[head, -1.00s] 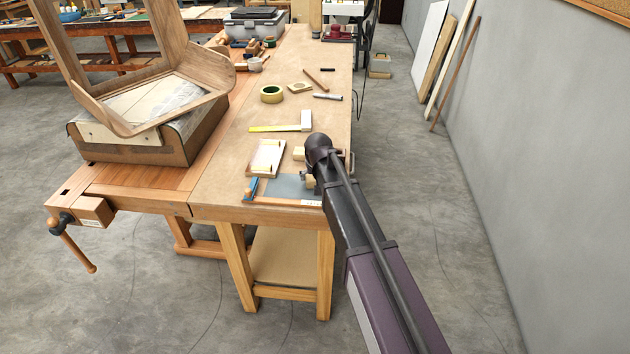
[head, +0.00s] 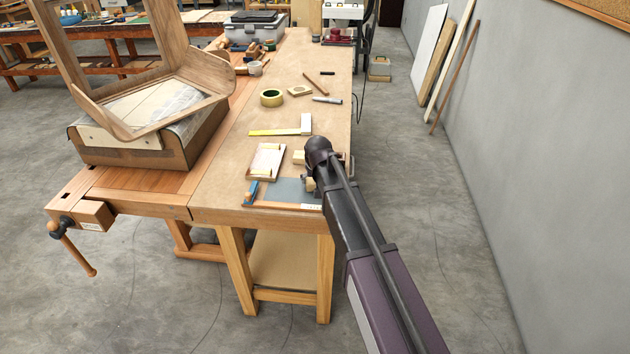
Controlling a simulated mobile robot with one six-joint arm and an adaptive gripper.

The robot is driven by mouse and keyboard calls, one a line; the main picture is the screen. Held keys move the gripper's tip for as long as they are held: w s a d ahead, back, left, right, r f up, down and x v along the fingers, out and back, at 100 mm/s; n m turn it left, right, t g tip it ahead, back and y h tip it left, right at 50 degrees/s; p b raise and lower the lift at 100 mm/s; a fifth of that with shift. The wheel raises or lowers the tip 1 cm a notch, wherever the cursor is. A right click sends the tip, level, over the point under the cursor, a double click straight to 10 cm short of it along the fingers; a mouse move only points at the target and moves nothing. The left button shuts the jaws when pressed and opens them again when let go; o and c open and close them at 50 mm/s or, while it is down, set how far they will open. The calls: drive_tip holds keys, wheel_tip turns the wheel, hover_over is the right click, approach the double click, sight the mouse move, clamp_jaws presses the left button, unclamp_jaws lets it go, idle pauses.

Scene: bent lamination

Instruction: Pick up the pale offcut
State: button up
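A small pale wood block (head: 299,157) lies on the bench top just left of my arm's end. A second small pale wood piece (head: 311,184) shows beside my gripper, above the grey mat. I cannot tell which of them is the pale offcut. My gripper (head: 308,176) is low over the near right part of the bench. My own arm hides most of it, including its fingertips. I cannot tell whether it touches or holds the second piece.
A shallow tray (head: 255,174) with pale strips lies left of my gripper. A bent wood frame (head: 150,125) stands left.

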drive_tip(key=shift+r+p, duration=4.65)
drive_tip(key=shift+r, duration=0.15)
drive_tip(key=o, duration=0.4)
drive_tip(key=c, duration=0.4)
drive_tip(key=shift+d, duration=0.15)
